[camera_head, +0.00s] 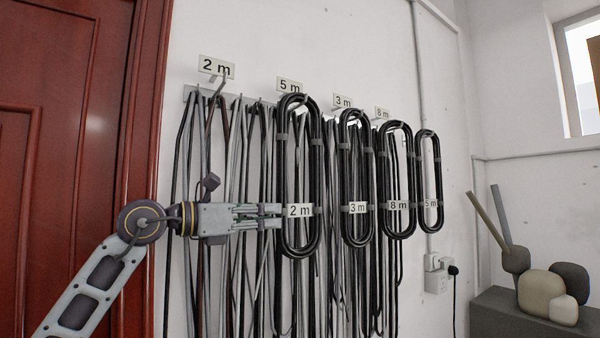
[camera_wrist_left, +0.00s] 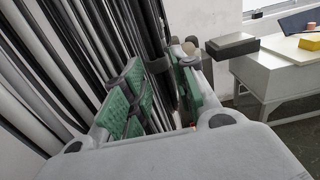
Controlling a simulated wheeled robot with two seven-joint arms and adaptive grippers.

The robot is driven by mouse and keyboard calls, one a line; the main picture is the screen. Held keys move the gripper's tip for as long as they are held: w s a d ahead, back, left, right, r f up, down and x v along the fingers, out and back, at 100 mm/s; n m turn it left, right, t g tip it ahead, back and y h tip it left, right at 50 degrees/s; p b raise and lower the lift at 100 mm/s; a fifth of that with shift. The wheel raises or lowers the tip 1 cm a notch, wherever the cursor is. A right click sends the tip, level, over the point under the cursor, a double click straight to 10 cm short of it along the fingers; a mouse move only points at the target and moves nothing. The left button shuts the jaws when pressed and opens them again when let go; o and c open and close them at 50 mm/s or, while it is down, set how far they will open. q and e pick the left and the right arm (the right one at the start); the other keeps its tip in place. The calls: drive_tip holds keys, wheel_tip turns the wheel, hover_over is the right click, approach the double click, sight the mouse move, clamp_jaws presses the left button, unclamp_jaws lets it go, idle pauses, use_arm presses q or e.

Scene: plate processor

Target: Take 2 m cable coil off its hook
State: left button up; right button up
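The coil labelled 2 m (camera_head: 300,242) is a long black oval bundle with grey clips. It hangs upright at the wall below the 5 m sign (camera_head: 289,86); its hook is mostly hidden behind its top. My left gripper (camera_head: 278,216) reaches level from the left, with its fingertips at the coil's left side by the label. In the left wrist view, the green finger pads (camera_wrist_left: 160,100) stand apart with dark cable and a clip between them. The gripper looks open around the coil's near strand; contact is unclear. My right gripper is not in view.
Coils labelled 3 m (camera_head: 357,236), 8 m (camera_head: 398,232) and 5 m (camera_head: 430,226) hang to the right. Loose cables (camera_head: 238,270) hang close behind. The hook under the 2 m sign (camera_head: 215,67) holds no coil. A red door (camera_head: 60,130) stands left.

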sight(284, 218)
use_arm(q)
drive_tip(key=x, duration=0.3)
drive_tip(key=shift+p, duration=0.3)
drive_tip(key=shift+w+d, duration=0.2)
drive_tip(key=shift+d, duration=0.15)
drive_tip(key=shift+w+d+p, duration=0.3)
drive_tip(key=shift+d+p, duration=0.05)
drive_tip(key=shift+d, duration=0.05)
drive_tip(key=p+x, duration=0.1)
drive_tip(key=x, duration=0.1)
drive_tip(key=shift+w+d+f, duration=0.15)
drive_tip(key=shift+w+d, duration=0.4)
drive_tip(key=shift+d, duration=0.2)
drive_tip(key=shift+w+d, duration=0.1)
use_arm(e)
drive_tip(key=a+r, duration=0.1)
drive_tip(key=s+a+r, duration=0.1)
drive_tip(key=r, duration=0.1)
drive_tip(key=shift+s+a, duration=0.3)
use_arm(q)
drive_tip(key=shift+c, duration=0.3)
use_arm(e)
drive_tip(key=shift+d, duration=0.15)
